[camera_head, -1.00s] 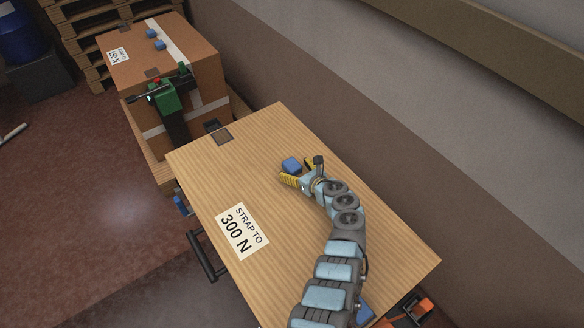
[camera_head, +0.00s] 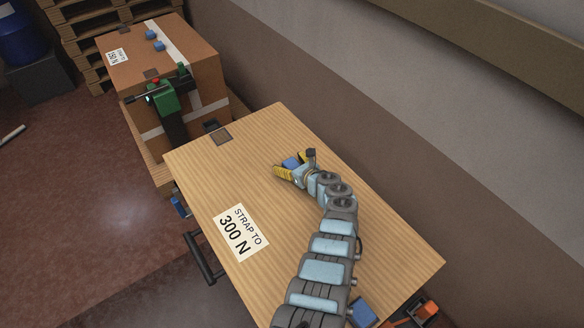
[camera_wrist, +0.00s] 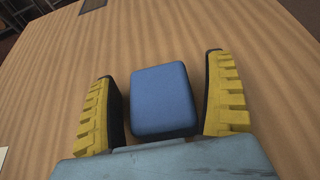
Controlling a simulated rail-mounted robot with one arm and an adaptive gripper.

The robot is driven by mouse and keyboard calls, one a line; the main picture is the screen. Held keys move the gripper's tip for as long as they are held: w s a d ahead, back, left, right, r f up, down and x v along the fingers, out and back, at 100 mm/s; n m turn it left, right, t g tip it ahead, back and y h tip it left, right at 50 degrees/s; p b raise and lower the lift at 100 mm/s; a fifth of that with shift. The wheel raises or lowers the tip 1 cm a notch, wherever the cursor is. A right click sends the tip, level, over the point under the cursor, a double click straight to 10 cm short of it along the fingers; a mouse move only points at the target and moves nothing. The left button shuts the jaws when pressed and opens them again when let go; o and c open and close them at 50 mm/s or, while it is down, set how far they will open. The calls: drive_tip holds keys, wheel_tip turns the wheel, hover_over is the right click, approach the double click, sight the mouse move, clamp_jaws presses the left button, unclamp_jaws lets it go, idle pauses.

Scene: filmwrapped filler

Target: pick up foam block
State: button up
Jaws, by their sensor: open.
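A blue foam block (camera_head: 290,162) lies on the wooden table top (camera_head: 240,175), toward its far right side. My gripper (camera_head: 291,164) is open around it, with yellow ribbed fingers. In the wrist view the foam block (camera_wrist: 162,100) lies between the two fingers of my gripper (camera_wrist: 164,95). Another blue block (camera_head: 362,312) is at the table's near right end, beside my arm.
A label reading "STRAP TO 300 N" (camera_head: 240,233) is on the table. A cardboard box (camera_head: 185,62) with small blue blocks (camera_head: 159,46) on top and a green tool (camera_head: 163,97) stand behind. A wall runs along the right. A black handle (camera_head: 201,258) projects from the left edge.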

drive_tip(key=c, duration=1.1)
drive_tip(key=shift+o, duration=0.2)
